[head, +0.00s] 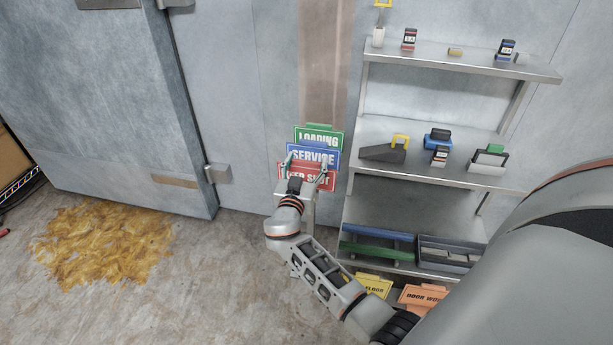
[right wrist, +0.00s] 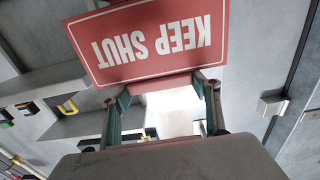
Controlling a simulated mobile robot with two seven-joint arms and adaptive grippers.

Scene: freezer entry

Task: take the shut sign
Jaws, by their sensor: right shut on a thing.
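The red shut sign (head: 322,181), with white lettering, is the front one of three signs, below and in front of a blue SERVICE sign (head: 312,153) and a green LOADING sign (head: 320,136). In the right wrist view the sign (right wrist: 150,42) reads KEEP SHUT upside down. My right gripper (head: 306,172) is shut on the sign's red tab; its two fingers (right wrist: 165,92) show one on each side of it. In the head view the gripper hides part of the sign's lettering. My left gripper is not in view.
A metal shelf unit (head: 455,175) stands to the right, holding several small devices and bins. Yellow (head: 373,283) and orange (head: 424,297) signs sit low near it. The big freezer door (head: 110,100) is at the left, with a yellow-brown spill (head: 100,240) on the floor before it.

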